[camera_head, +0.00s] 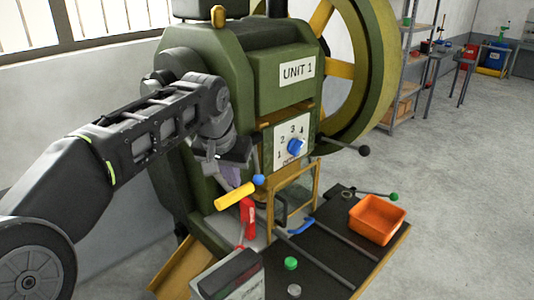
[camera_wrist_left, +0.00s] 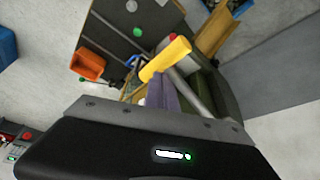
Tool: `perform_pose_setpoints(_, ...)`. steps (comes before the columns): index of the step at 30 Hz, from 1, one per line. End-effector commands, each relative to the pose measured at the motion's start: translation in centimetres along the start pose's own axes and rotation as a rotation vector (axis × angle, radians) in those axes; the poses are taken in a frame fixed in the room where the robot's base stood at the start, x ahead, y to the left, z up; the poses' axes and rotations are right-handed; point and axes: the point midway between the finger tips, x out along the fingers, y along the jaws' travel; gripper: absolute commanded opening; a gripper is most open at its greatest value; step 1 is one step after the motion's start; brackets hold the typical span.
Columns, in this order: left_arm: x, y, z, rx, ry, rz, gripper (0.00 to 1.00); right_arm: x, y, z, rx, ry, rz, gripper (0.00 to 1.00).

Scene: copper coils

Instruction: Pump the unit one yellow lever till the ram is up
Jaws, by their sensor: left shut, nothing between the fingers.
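The machine marked UNIT 1 (camera_head: 297,71) is a large green body. Its yellow lever (camera_head: 235,195) slants up to the right in front of the machine, above a red upright part (camera_head: 248,218). The lever also crosses the left wrist view (camera_wrist_left: 166,58). My left gripper (camera_head: 231,178) is shut and empty, just above and behind the lever in the head view. In the left wrist view its purple-grey fingers (camera_wrist_left: 163,92) are close to the lever; I cannot tell whether they touch. I cannot make out the ram. My right gripper is not in view.
A dial with a blue knob (camera_head: 296,147) and a black-knobbed rod (camera_head: 364,150) are on the machine. An orange bin (camera_head: 377,219), a blue handle (camera_head: 302,226) and a green button (camera_head: 291,264) are on the dark bench. Open floor lies to the right.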

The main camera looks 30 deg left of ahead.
Motion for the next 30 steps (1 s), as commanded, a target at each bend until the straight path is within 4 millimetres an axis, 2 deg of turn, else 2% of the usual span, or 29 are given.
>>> perform_pose_setpoints(9, 2.7, 0.0, 1.2, 0.001, -0.002, 0.0, 0.0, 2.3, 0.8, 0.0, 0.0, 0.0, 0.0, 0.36)
perform_pose_setpoints(23, 3.3, -0.1, 1.4, 0.0, -0.007, 0.001, 0.0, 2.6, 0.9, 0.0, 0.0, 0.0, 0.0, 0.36)
perform_pose_setpoints(30, 5.8, -0.9, 2.0, -0.001, -0.008, 0.002, 0.0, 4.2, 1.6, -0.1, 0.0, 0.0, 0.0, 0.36)
